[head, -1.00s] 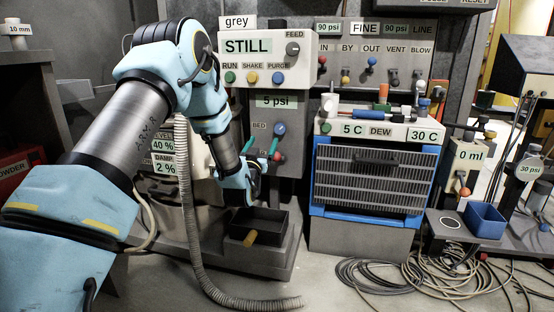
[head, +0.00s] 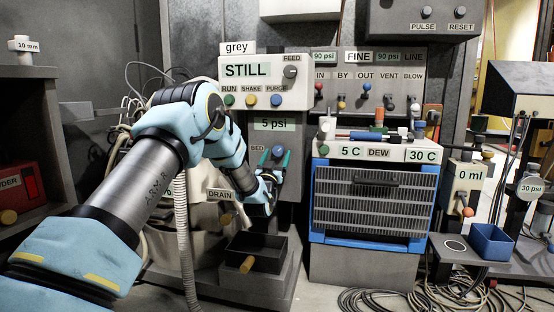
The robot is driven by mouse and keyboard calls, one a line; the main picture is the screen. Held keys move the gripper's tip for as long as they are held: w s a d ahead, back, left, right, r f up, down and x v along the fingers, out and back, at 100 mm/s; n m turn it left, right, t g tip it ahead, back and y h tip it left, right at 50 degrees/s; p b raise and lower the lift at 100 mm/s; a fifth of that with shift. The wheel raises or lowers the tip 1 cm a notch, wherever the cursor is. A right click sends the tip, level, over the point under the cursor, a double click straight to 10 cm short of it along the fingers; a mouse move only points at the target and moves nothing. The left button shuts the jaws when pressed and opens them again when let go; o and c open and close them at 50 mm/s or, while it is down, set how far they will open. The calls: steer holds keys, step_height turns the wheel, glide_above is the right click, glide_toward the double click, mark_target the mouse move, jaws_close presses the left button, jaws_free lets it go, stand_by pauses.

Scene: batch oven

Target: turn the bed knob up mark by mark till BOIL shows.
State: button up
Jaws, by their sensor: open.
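The still's grey panel carries a blue bed knob (head: 278,151) just right of the BED label (head: 258,148). The display (head: 248,70) above reads STILL, and a smaller display (head: 274,125) reads 5 psi. My gripper (head: 275,161) is open, with its green fingers just below and to either side of the bed knob. I cannot tell whether the fingers touch it. The gripper and wrist hide part of the panel under the knob.
A black drawer-like tray (head: 266,243) with a wooden handle sits below my gripper. A DRAIN label (head: 220,195) is to the left. A blue-framed grille unit (head: 375,195) stands to the right. Hoses (head: 385,300) coil on the floor.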

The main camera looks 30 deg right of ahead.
steer(key=shift+w+d+r, duration=0.15)
steer(key=shift+w+d, duration=0.05)
steer(key=shift+c, duration=0.4)
jaws_close()
